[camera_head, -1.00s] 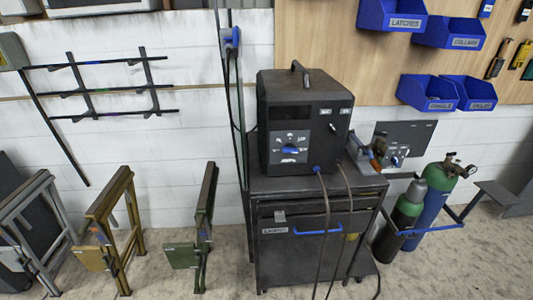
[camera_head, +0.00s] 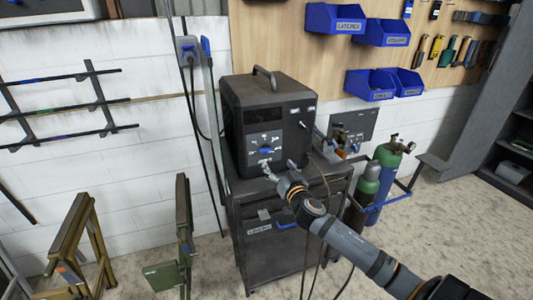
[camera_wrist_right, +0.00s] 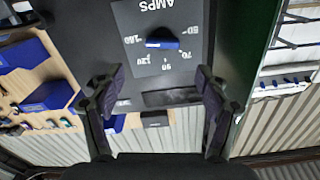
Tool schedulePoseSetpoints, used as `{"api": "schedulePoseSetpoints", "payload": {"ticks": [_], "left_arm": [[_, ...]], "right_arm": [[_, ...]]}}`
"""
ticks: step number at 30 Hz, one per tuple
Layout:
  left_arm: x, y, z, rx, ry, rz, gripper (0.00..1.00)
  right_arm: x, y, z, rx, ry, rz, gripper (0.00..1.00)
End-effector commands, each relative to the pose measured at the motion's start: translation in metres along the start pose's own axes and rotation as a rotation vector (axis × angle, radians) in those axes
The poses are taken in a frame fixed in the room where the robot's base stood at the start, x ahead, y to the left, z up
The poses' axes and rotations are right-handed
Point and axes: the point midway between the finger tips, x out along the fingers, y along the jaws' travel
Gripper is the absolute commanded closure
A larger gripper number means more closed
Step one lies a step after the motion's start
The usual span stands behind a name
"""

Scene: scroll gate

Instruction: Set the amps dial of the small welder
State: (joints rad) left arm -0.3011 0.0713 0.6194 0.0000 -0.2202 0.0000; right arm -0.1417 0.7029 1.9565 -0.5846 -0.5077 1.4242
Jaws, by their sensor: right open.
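The small welder (camera_head: 245,100) is a dark box with a top handle, standing on a black cart (camera_head: 240,205). Its front has a grey panel with a blue amps dial (camera_head: 266,150). In the right wrist view the dial (camera_wrist_right: 162,39) lies on the grey plate marked AMPS, with numbers around it. My right gripper (camera_head: 268,166) is just in front of the welder's face, near the lower edge of the dial panel. In the right wrist view the right gripper (camera_wrist_right: 158,92) is open and empty, its fingers either side below the dial, not touching it. My left gripper is not in view.
Green and blue gas cylinders (camera_head: 382,180) stand right of the cart. A second dial panel (camera_head: 353,130) is on the wall behind. Blue bins (camera_head: 370,84) hang on the board. A green metal frame (camera_head: 184,235) stands left of the cart. Cables hang down the cart's front.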

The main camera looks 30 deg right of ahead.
Motion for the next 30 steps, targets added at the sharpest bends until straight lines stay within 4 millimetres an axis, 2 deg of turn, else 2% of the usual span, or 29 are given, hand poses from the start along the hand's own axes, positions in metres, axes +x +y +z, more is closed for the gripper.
{"api": "schedulePoseSetpoints", "payload": {"ticks": [2,6,10,15,23,25,30], "left_arm": [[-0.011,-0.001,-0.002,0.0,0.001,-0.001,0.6],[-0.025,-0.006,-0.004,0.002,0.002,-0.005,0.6],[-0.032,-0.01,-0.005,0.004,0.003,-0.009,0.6],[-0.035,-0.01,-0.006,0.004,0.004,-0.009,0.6],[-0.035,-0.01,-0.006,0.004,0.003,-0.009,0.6],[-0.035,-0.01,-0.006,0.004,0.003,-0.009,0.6],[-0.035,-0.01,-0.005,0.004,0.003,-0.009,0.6]], "right_arm": [[0.018,-0.001,-0.007,0.01,0.003,0.003,0.25],[0.049,-0.001,-0.006,0.007,0.001,0.003,0.25],[0.07,-0.001,-0.004,0.004,0.001,0.001,0.25],[0.083,-0.001,-0.002,0.002,0.0,-0.002,0.25],[0.085,-0.001,0.001,0.001,-0.001,-0.002,0.25],[0.085,-0.001,0.0,0.001,-0.001,-0.002,0.3],[0.085,-0.001,0.0,0.001,-0.001,-0.001,0.53]]}}
